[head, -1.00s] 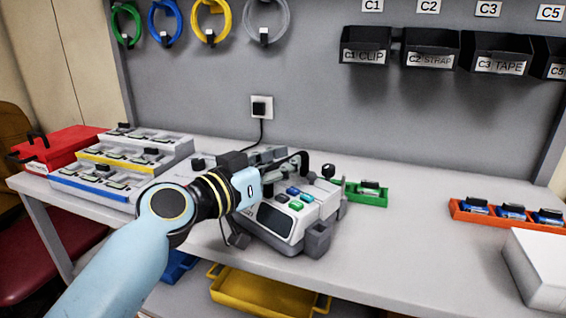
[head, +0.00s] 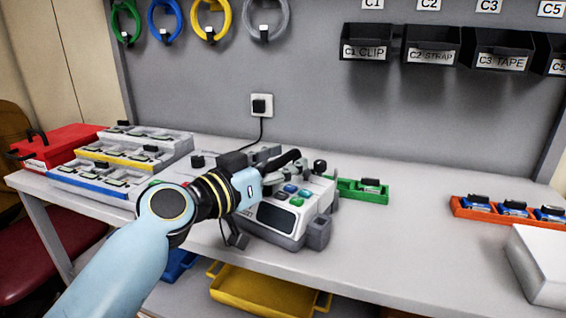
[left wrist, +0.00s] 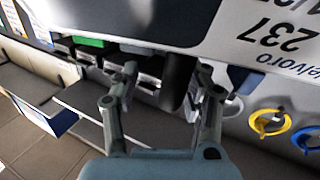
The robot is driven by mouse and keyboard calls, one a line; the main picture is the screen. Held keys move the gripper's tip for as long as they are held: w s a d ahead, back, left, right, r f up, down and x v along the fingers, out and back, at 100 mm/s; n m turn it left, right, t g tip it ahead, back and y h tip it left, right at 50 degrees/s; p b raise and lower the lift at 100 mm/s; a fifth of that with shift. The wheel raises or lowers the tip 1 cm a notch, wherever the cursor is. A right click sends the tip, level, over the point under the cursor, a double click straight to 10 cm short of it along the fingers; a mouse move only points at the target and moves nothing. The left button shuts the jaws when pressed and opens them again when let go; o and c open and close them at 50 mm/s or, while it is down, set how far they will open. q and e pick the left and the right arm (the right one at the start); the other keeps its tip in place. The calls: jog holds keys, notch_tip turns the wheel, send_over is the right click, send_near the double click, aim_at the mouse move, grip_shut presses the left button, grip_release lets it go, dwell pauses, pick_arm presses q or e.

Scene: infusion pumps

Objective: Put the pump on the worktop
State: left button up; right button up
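The pump (head: 290,232) is a white and grey unit with a dark screen, coloured buttons and a black handle (head: 284,160). It appears to stand upright on the grey worktop (head: 400,250), near its front edge; its underside contact is not clear. My left gripper (head: 290,173) is at the handle, partly hidden by my wrist. In the left wrist view the two fingers (left wrist: 168,78) are spread apart, with the dark handle (left wrist: 178,80) between them and a gap on its left side. The pump's white casing with a printed label fills the top of that view. My right gripper is out of sight.
A green tray (head: 376,196) is right behind the pump. Stepped racks (head: 130,165) and a red case (head: 58,148) stand left. An orange tray (head: 480,217) and white box (head: 543,262) are right. A socket (head: 262,105) with a cable is behind. The worktop's middle right is clear.

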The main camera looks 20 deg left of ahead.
pick_arm(q)
jog(key=v, duration=1.2)
jog(key=s+d+f+m+g+y, duration=0.1)
jog(key=s+d+f+m+g, duration=0.15)
jog(key=s+f+g, duration=0.5)
jog(key=s+a+f+n+g+y, duration=0.3)
jog(key=s+a+f+y, duration=0.15)
jog(key=s, duration=0.25)
jog(key=s+a+f+n+g+y, duration=0.2)
jog(key=s+a+f+n+y, duration=0.1)
jog(key=s+a, duration=0.3)
jog(key=s+a+f+g+b, duration=0.1)
jog(key=s+f, duration=0.1)
jog(key=f, duration=1.2)
jog(key=s+f+g, duration=0.1)
jog(key=s+f, duration=0.1)
jog(key=f, duration=1.3)
jog(key=s+a+f, duration=0.1)
jog(key=s+f, duration=1.3)
jog(key=s, duration=0.3)
jog(key=shift+g+b, duration=0.35)
jog(key=shift+b, duration=0.1)
